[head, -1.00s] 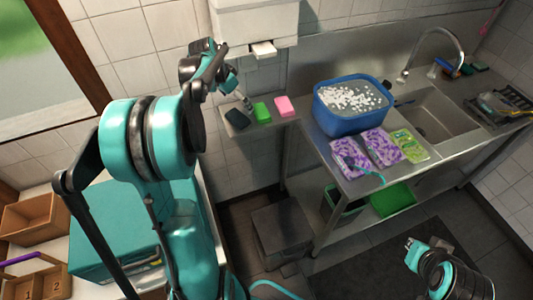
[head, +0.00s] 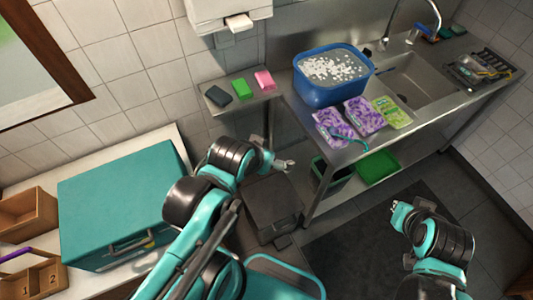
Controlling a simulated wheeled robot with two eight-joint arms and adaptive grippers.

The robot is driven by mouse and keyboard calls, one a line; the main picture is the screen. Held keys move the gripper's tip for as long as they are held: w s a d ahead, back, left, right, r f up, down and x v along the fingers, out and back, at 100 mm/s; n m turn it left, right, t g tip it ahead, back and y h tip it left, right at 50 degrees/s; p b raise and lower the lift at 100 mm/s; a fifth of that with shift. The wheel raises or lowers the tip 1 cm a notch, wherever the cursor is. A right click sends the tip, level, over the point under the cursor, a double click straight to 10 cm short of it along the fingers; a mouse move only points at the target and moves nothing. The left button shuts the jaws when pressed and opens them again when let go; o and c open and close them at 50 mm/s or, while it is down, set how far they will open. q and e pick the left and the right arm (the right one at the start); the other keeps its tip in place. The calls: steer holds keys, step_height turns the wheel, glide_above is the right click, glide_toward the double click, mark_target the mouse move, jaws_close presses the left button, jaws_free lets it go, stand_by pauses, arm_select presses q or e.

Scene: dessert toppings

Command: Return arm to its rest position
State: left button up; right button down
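My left gripper (head: 284,164) is at the middle of the head view, at the end of the arm coming in from the lower left. It is over the floor in front of the small shelf, near the dark bin, and looks empty. My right gripper (head: 398,212) is at the lower right, over the dark floor mat, with no object visible in it. Both grippers are too small here to tell whether the fingers are open or shut.
A blue tub (head: 325,95) of white bits stands on the steel counter (head: 345,158), with purple packs (head: 365,116) in front. A small shelf (head: 215,107) holds coloured blocks. A teal box (head: 105,200) and wooden crates (head: 25,215) are at left. The dark mat (head: 345,245) is open floor.

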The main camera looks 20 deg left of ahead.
steer(key=shift+f, duration=0.1)
step_height(320, 180, down, 8)
steer(key=b, duration=0.8)
steer(key=shift+f+b, duration=0.2)
steer(key=shift+b, duration=0.1)
stand_by(1.0)
